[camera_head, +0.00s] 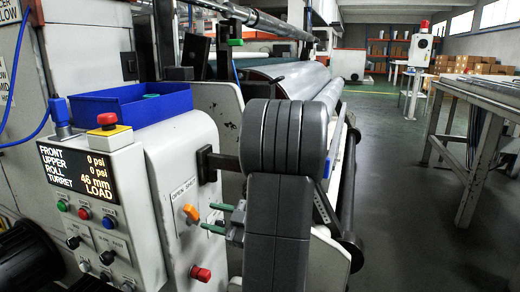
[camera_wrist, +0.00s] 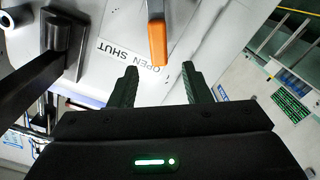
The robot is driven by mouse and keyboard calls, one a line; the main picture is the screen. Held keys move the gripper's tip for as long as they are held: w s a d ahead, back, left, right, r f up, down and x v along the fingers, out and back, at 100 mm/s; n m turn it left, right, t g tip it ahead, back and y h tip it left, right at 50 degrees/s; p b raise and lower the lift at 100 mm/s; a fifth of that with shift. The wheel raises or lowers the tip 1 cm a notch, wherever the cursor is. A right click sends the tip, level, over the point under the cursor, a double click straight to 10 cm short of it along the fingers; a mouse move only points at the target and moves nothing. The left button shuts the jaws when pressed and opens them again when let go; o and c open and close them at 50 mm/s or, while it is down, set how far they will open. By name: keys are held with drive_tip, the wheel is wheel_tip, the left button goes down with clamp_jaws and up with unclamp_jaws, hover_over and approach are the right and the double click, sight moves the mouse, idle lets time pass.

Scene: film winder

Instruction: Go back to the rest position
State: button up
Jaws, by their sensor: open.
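My gripper (camera_head: 216,218) reaches left toward the winder's side panel, with its green fingers beside an orange switch (camera_head: 191,212). In the wrist view my gripper (camera_wrist: 160,82) has two dark green fingers spread apart with nothing between them. The orange switch handle (camera_wrist: 157,40) lies just beyond the fingertips, on a white panel marked "OPEN SHUT". I cannot tell whether a finger touches it. My grey arm hides part of the machine behind it.
A control box with a display (camera_head: 77,173) reading "LOAD" and a red emergency button (camera_head: 107,119) stand at left. A blue bin (camera_head: 118,106) sits on top. A red knob (camera_head: 201,273) is below the switch. Floor (camera_head: 400,220) is clear between the winder and a metal table (camera_head: 490,92).

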sight(195, 209)
drive_tip(key=b+x, duration=0.1)
drive_tip(key=x, duration=0.7)
drive_tip(key=shift+a, duration=0.15)
drive_tip(key=shift+w+d+r+m+p, duration=0.15)
drive_tip(key=shift+d+r+m+p, duration=0.05)
drive_tip(key=shift+r+m+p, duration=0.2)
drive_tip(key=shift+w+d+m+p, duration=0.1)
drive_tip(key=shift+w+m+p, duration=0.2)
drive_tip(key=shift+m+p, duration=0.25)
drive_tip(key=shift+f, duration=0.15)
drive_tip(key=shift+d, duration=0.1)
